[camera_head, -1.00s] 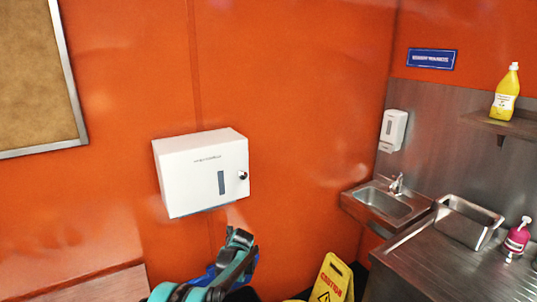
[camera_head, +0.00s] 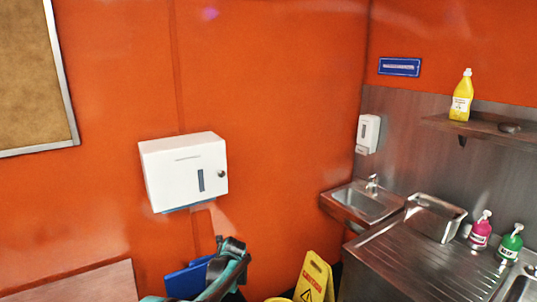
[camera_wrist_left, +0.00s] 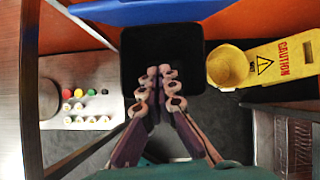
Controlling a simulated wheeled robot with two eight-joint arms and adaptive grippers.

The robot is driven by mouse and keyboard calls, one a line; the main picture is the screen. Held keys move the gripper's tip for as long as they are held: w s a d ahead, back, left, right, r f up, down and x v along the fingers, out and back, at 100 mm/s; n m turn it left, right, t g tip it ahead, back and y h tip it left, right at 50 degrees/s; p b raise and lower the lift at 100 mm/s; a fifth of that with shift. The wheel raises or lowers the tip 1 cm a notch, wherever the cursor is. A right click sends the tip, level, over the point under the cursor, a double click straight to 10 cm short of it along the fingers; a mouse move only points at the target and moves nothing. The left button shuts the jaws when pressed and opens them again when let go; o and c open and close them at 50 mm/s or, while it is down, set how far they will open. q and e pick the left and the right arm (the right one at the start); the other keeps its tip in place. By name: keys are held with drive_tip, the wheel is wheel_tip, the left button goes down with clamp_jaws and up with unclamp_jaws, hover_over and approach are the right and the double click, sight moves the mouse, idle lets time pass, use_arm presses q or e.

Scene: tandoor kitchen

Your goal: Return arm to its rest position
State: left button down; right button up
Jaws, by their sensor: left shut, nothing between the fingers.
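My left gripper (camera_head: 231,244) is at the bottom of the head view, in front of the orange wall and below the white wall dispenser (camera_head: 185,170). In the left wrist view its fingers (camera_wrist_left: 161,72) are together and empty, over a black open bin (camera_wrist_left: 190,60). The arm behind it runs out of the bottom edge of the head view. My right gripper is in neither view.
A blue panel (camera_head: 184,281) is beside my gripper. A yellow caution sign (camera_head: 315,276) and yellow bucket (camera_wrist_left: 232,67) stand to the right. Further right are a sink (camera_head: 366,203) and steel counter (camera_head: 400,265) with bottles. A cork board (camera_head: 32,75) hangs left.

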use_arm(q)
drive_tip(key=s+r+n+h+b, duration=0.1)
drive_tip(key=s+r+n, duration=0.6)
drive_tip(key=s, duration=0.4)
drive_tip(key=s+r+n+h+b, duration=0.1)
drive_tip(key=s+r+n, duration=0.6)
drive_tip(key=s, duration=0.4)
drive_tip(key=s+f+n+h, duration=0.1)
drive_tip(key=s+f+n, duration=0.1)
drive_tip(key=s+n, duration=0.5)
drive_tip(key=s+f+n+t+h, duration=0.1)
drive_tip(key=s+f+n, duration=0.2)
drive_tip(key=s+n, duration=0.4)
drive_tip(key=s, duration=0.6)
drive_tip(key=shift+s+d+t+b, duration=0.3)
drive_tip(key=shift+s+d+b, duration=0.05)
drive_tip(key=shift+s, duration=0.05)
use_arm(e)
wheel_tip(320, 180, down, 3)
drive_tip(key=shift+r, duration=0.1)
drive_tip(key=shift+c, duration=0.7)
use_arm(q)
drive_tip(key=shift+s+a, duration=0.1)
drive_tip(key=shift+s, duration=0.05)
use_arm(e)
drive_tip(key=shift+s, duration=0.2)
